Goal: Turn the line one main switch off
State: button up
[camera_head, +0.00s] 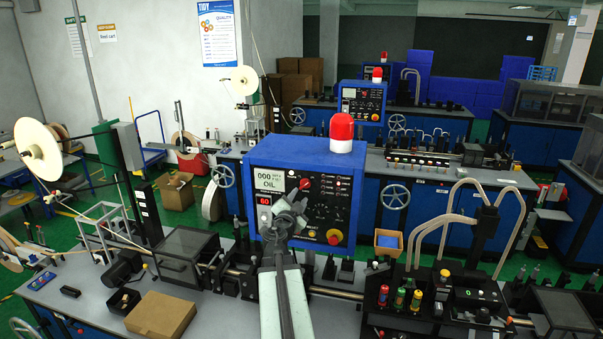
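The nearest blue control box (258,160) stands behind the front bench, with a red dome lamp (341,132) on top. Its dark face has a display reading "OiL", a red "60" readout, a small red knob (305,184) and a red-and-yellow round switch (334,237) at the lower right. I cannot read which one is labelled as the main switch. My gripper (296,203) is raised in front of the panel's left-middle part, just below the small red knob. It hides part of the face. Whether it touches the panel, or is open or shut, I cannot tell.
A brown box (161,316) lies on the bench at front left. Several coloured-capped bottles (399,299) and curved pale tubes (463,212) stand to the right. A second, similar blue control box (361,102) stands on the bench behind. White reels (38,150) are at left.

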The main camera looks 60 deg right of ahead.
aim_at(305, 186)
jog(key=x, duration=0.8)
jog(key=shift+f, duration=0.1)
jog(key=shift+a, duration=0.1)
